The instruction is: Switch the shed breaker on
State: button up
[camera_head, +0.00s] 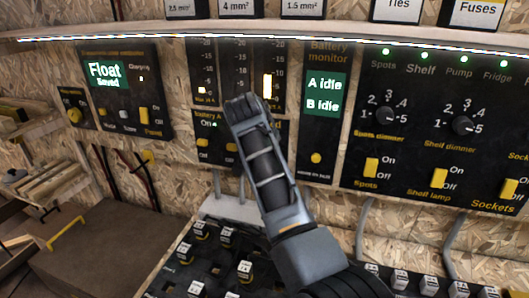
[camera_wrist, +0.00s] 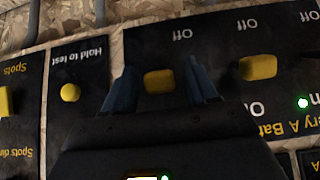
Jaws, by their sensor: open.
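In the wrist view, which shows the panel upside down, a yellow breaker switch (camera_wrist: 159,82) sits between the two dark fingers of my gripper (camera_wrist: 161,74). The fingers are open, one on each side, with gaps to the switch. An "Off" label stands beyond it in that view; its name and "On" end are hidden behind my gripper, so I cannot read whether it is on. By its place at the end of the breaker row it looks like the shed breaker. In the head view my arm (camera_head: 265,165) hides it; only a "d" of its label shows.
A neighbouring yellow switch (camera_wrist: 258,67) stands close beside one finger. A yellow "Hold to test" button (camera_wrist: 70,93) is on the other side. The head view shows the battery A switch (camera_head: 202,142), dimmer knobs (camera_head: 463,125) and the spots switch (camera_head: 371,167) on nearby panels.

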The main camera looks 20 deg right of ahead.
jog(key=b+v, duration=0.1)
jog(key=v, duration=0.6)
jog(key=shift+s+a+r, duration=0.15)
jog(key=shift+s+r, duration=0.05)
jog(key=shift+r, duration=0.1)
